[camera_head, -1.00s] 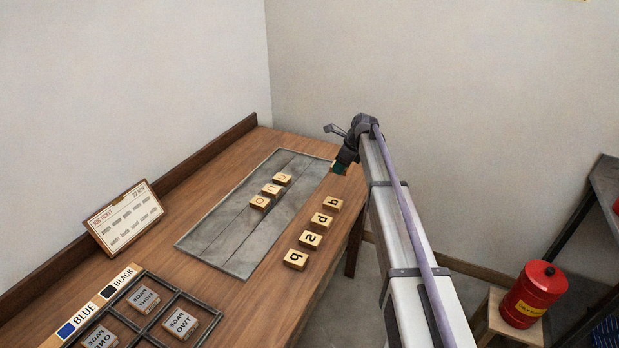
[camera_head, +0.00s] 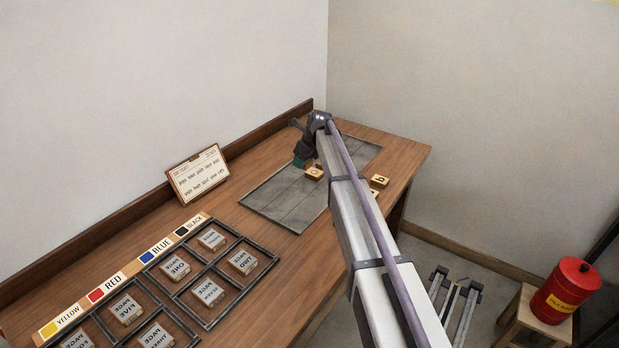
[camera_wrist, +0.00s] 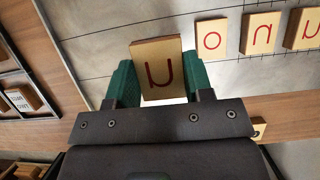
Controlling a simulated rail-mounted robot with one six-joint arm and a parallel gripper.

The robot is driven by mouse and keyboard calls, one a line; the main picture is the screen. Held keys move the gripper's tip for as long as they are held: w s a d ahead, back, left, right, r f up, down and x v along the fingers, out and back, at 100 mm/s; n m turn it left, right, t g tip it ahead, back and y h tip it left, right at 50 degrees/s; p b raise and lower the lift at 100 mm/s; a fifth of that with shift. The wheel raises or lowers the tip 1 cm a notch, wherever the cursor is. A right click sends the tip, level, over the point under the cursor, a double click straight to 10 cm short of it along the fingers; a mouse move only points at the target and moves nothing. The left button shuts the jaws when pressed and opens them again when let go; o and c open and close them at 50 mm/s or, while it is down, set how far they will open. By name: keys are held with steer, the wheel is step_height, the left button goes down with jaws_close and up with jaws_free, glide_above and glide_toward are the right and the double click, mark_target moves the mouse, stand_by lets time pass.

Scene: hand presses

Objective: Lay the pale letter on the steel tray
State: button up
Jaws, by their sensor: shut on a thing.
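My gripper (camera_wrist: 160,85) is shut on a wooden letter block (camera_wrist: 158,65) with a dark red letter like n or u, gripped between green fingers in the wrist view. The held block looks larger than those beyond it; I cannot tell if it touches the grey steel tray (camera_wrist: 100,32). In the head view my gripper (camera_head: 299,162) is over the tray (camera_head: 286,203), and the held block is hidden. Three blocks lie in a row right of it in the wrist view: an o (camera_wrist: 211,40), an n (camera_wrist: 260,36) and a u (camera_wrist: 305,30).
More letter blocks (camera_head: 379,181) lie on the table right of the tray, partly behind my arm. A framed rack (camera_head: 245,262) of labelled blocks, a colour strip (camera_head: 161,248) and a ticket card (camera_head: 197,174) are nearer or to the left. A red can (camera_head: 568,290) stands on a stool.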

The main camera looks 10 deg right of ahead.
mark_target(301, 186)
step_height(301, 186, down, 10)
steer(key=b, duration=0.9)
steer(key=shift+r, duration=0.25)
steer(key=shift+f, duration=0.2)
steer(key=o, duration=0.9)
steer(key=p+v, duration=1.2)
steer(key=v, duration=0.1)
steer(key=s+a+n+g+h, duration=0.1)
steer(key=s+n, duration=0.8)
steer(key=s, duration=0.4)
steer(key=s+a+f+n+g+h, duration=0.1)
steer(key=s+n, duration=0.8)
steer(key=s, duration=0.5)
steer(key=s+a+n+g+h, duration=0.1)
steer(key=s+n, duration=0.8)
steer(key=s, duration=0.5)
steer(key=shift+s+a+f, duration=0.2)
steer(key=shift+a+f, duration=0.1)
steer(key=shift+f, duration=0.05)
